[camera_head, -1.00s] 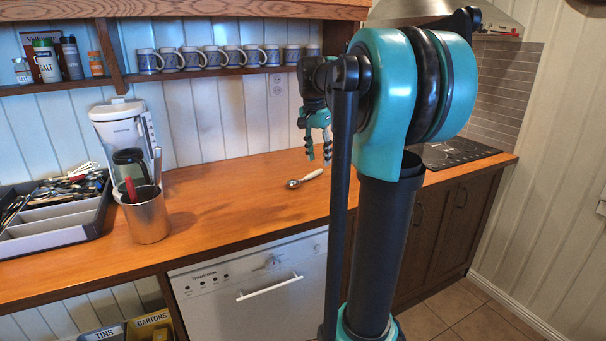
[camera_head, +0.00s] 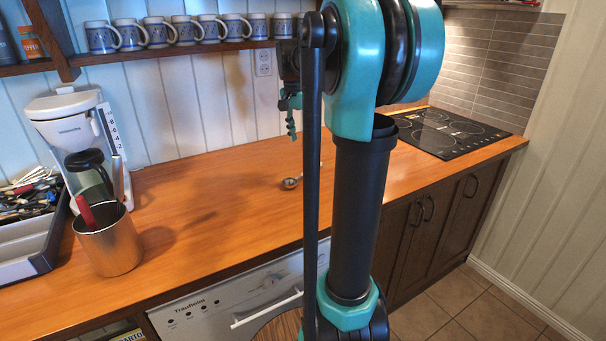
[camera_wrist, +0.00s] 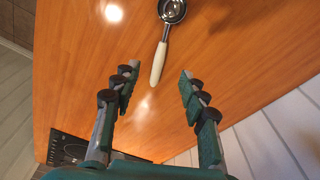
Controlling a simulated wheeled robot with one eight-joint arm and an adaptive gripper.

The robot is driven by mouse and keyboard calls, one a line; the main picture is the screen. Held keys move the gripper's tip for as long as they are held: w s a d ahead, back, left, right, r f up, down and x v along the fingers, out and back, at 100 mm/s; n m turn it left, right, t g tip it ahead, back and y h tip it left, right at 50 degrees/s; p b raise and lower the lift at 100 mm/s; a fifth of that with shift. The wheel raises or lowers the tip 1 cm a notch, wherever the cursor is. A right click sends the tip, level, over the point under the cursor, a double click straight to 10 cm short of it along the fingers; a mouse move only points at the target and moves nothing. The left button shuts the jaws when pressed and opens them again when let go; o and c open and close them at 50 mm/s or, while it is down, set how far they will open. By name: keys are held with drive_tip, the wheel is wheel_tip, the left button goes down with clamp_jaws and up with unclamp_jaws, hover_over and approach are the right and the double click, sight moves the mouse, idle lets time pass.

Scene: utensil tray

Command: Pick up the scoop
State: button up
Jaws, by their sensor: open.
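The scoop (camera_head: 291,182) lies on the wooden counter; in the head view its metal bowl shows, and much of its handle is hidden behind my arm. In the wrist view the scoop (camera_wrist: 160,60) shows its round metal bowl at the top edge and its cream handle pointing down the picture. My gripper (camera_wrist: 155,82) is open and empty, its teal fingers spread to either side of the handle's line in that view. The gripper appears above the counter, apart from the scoop. In the head view my gripper (camera_head: 291,115) is partly hidden by my arm.
A metal canister (camera_head: 108,243) holding utensils stands on the counter at left, by a white coffee maker (camera_head: 75,125). A cutlery tray (camera_head: 25,250) is at far left. Mugs (camera_head: 160,33) line a shelf above. A cooktop (camera_head: 450,130) is at right. The counter around the scoop is clear.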

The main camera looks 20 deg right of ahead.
hover_over(304, 172)
drive_tip(key=f, duration=0.5)
drive_tip(key=s+f, duration=0.1)
drive_tip(key=f, duration=0.2)
drive_tip(key=shift+a+f, duration=0.25)
drive_tip(key=shift+a, duration=0.1)
drive_tip(key=shift+w+d+f, duration=0.1)
drive_tip(key=shift+w+f, duration=0.05)
drive_tip(key=shift+f, duration=0.7)
drive_tip(key=shift+w+d+f, duration=0.1)
drive_tip(key=shift+w+f, duration=0.1)
drive_tip(key=shift+f, duration=0.65)
drive_tip(key=shift+w+d+f, duration=0.1)
drive_tip(key=shift+w+f, duration=0.05)
drive_tip(key=shift+f, duration=0.7)
clamp_jaws()
